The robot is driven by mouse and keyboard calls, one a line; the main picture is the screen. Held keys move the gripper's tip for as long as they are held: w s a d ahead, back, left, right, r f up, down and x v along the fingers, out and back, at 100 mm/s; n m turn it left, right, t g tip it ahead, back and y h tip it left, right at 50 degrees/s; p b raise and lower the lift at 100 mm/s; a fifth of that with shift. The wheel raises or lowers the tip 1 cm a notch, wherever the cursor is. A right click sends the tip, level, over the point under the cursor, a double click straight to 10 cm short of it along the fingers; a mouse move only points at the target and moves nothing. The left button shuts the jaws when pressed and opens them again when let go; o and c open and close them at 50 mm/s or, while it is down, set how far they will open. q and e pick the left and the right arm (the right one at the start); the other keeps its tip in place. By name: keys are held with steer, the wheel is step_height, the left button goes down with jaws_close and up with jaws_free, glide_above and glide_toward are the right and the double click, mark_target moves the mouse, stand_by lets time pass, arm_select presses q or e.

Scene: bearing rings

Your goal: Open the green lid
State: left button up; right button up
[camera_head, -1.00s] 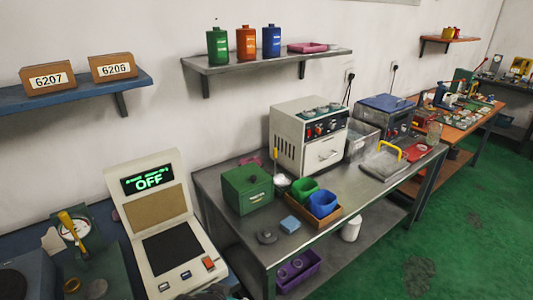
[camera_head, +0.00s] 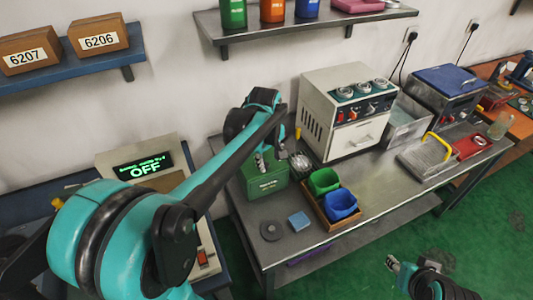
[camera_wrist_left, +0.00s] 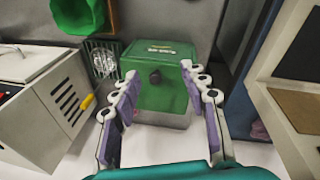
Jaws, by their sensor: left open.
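The green box (camera_head: 266,188) stands on the metal bench, with its green lid (camera_wrist_left: 172,58) on top. The lid carries a small dark knob (camera_wrist_left: 155,76). In the head view, my left arm and gripper (camera_head: 270,158) cover most of the lid. My left gripper (camera_wrist_left: 159,72) is open and empty, its two purple-padded fingers spread left and right of the knob in the wrist view. I cannot tell how high the fingertips are above the lid. My right gripper (camera_head: 392,264) is at the lower right over the floor, small and partly seen.
Beside the box stand a tray (camera_head: 330,222) with a green bin (camera_head: 323,181) and a blue bin (camera_head: 341,204), a wire basket (camera_wrist_left: 103,62) and a white machine (camera_head: 348,112). A blue block (camera_head: 299,221) and grey disc (camera_head: 271,231) lie in front.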

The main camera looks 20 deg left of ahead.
mark_target(266, 164)
arm_select(q)
steer(key=w+a+n+p, duration=0.1)
steer(key=w, duration=0.1)
steer(key=w+a+f+n+g+p, duration=0.1)
steer(key=w+n, duration=0.1)
steer(key=w+a+n+g+p, duration=0.1)
steer(key=w+a+n, duration=0.1)
steer(key=shift+w+f, duration=0.2)
steer(key=shift+w+a+f+n+p, duration=0.2)
steer(key=shift+n+p, duration=0.1)
steer(key=shift+n, duration=0.1)
step_height(266, 164, down, 8)
steer(key=shift+r+b, duration=0.1)
steer(key=shift+b, duration=0.95)
arm_select(e)
step_height(266, 164, up, 2)
steer(key=shift+s+r, duration=0.1)
steer(key=shift+r, duration=0.1)
arm_select(q)
jaws_close()
